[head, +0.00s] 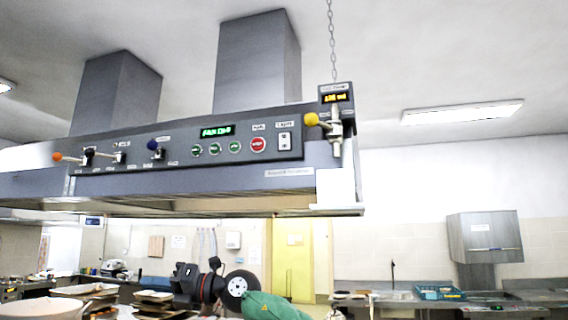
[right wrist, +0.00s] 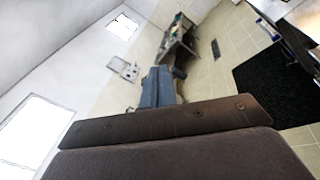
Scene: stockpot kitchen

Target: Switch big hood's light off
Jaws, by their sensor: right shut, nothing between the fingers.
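The big hood (head: 200,184) hangs across the left and middle of the head view, its control panel facing me. A white light switch (head: 284,141) sits at the panel's right end, under a small label. I cannot tell its rocker position. Left of it are a red round button (head: 258,145), several green buttons and a lit green display (head: 217,131). My right gripper (head: 183,272) is below the hood, well under and left of the switch, touching nothing on the panel. It is shut and empty. Its dark fingers (right wrist: 165,125) fill the bottom of the right wrist view. My left gripper is out of view.
A yellow-knobbed valve (head: 312,119) and a small orange display (head: 336,97) stick out at the hood's right corner. A chain (head: 332,40) hangs above. A pale bowl (head: 42,308) and stacked items are at lower left. The space right of the hood is free.

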